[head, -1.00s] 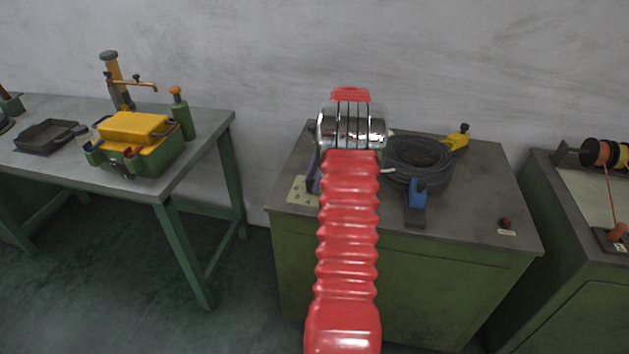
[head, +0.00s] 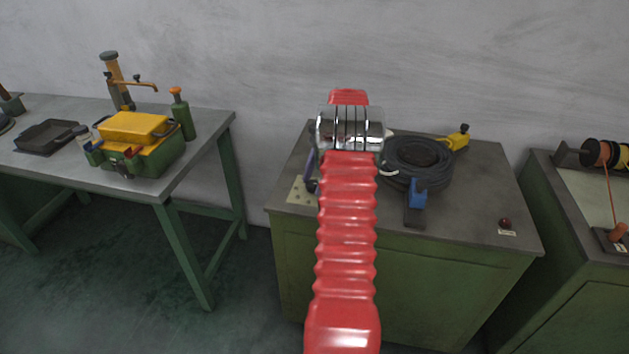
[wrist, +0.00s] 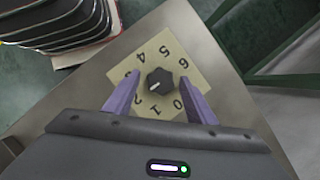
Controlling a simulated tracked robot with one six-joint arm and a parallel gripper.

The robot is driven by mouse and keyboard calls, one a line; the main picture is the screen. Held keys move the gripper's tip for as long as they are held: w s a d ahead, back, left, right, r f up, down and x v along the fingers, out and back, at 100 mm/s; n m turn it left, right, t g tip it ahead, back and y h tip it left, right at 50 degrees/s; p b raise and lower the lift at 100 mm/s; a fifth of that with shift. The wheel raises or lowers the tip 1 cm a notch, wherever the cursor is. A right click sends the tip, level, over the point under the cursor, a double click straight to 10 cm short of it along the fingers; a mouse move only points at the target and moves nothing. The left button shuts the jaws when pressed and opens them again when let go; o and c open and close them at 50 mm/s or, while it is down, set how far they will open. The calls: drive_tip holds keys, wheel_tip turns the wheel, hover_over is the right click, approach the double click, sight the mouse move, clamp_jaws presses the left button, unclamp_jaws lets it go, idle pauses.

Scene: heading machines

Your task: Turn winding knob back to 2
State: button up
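The black winding knob (wrist: 160,80) sits on a pale dial plate (wrist: 168,63) in the wrist view. Its white pointer mark points lower left, between the 3 and the 1. In the head view the dial plate (head: 299,193) lies at the left front of the cabinet top, with the knob (head: 312,187) partly hidden by my arm. A purple finger shows above the knob.
A coil of dark cable (head: 418,158) with a blue clamp (head: 418,193) and a yellow part (head: 457,137) stands right of my arm. A toolbox (head: 135,160) is on the left table.

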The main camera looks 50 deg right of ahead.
drive_tip(key=shift+r, duration=0.1)
drive_tip(key=v, duration=1.3)
drive_tip(key=shift+r, duration=0.25)
drive_tip(key=shift+s+d, duration=0.1)
drive_tip(key=shift+d, duration=0.05)
idle(0.4)
